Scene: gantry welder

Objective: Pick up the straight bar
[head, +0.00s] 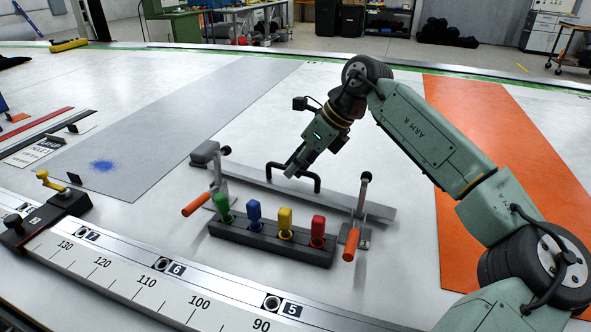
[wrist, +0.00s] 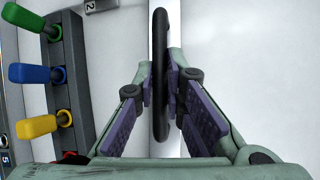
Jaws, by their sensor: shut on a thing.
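The straight bar (head: 345,201) is a long grey strip with a black arched handle (head: 313,179) on top. It lies behind the block of coloured handles in the head view. My gripper (head: 291,171) comes down from above and is shut on the black handle near its middle. In the wrist view the handle (wrist: 160,35) runs between the two purple finger pads of my gripper (wrist: 160,90), with the bar (wrist: 174,25) below it. The fingers hide part of the handle. I cannot tell whether the bar is clear of the table.
A clamp with an orange handle (head: 197,204) stands near the bar's left end, and another (head: 351,244) near its right. A dark block (head: 265,240) with green, blue, yellow and red handles is in front. A ruled rail (head: 150,280) crosses the front. An orange strip (head: 510,130) lies right.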

